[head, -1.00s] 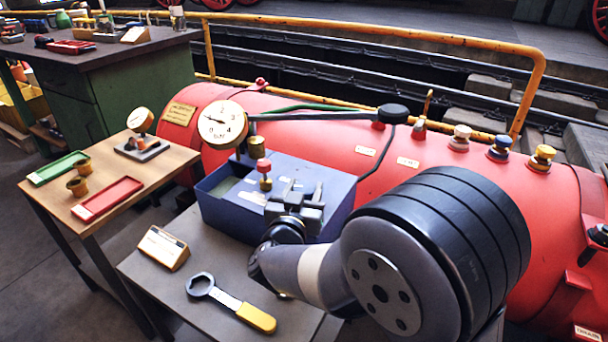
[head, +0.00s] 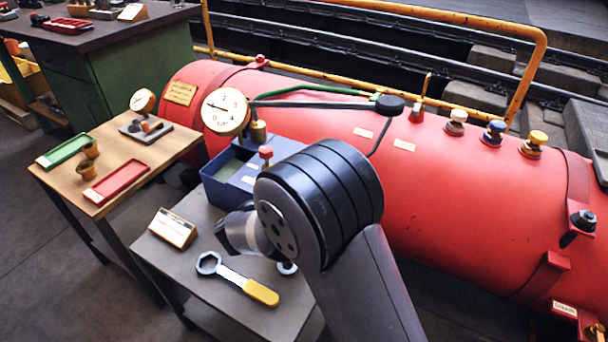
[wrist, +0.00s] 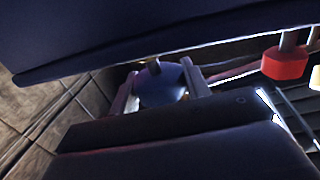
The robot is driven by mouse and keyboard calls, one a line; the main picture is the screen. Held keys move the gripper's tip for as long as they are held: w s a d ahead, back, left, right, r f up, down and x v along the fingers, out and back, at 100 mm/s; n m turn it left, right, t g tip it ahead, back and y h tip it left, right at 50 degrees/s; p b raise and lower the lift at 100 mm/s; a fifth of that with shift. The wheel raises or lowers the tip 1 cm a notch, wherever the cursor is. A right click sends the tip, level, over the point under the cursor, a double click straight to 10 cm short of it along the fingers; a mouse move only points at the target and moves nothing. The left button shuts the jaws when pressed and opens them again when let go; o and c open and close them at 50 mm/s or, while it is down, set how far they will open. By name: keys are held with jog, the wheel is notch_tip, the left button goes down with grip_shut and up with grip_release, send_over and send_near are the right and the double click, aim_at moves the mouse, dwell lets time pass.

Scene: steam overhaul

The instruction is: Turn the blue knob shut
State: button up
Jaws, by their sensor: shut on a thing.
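My gripper (wrist: 163,86) shows in the wrist view as two pale fingers, one on each side of a rounded dark-blue thing (wrist: 160,92). In the head view my own arm hides the gripper's fingers, near the blue box (head: 226,190).
A red-topped valve (head: 266,152) stands by the blue box; a red knob (wrist: 285,62) shows close by in the wrist view. A pressure gauge (head: 226,110) stands behind the box. A yellow-handled wrench (head: 238,280) and a sign (head: 172,228) lie on the grey table (head: 215,310). A yellow rail runs behind the boiler.

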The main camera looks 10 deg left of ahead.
jog(key=shift+r, duration=0.1)
jog(key=o, duration=1)
jog(key=p+v, duration=0.1)
jog(key=v, duration=1)
jog(key=shift+p, duration=0.4)
jog(key=shift+w, duration=0.1)
jog(key=b+x, duration=0.2)
jog(key=x, duration=0.9)
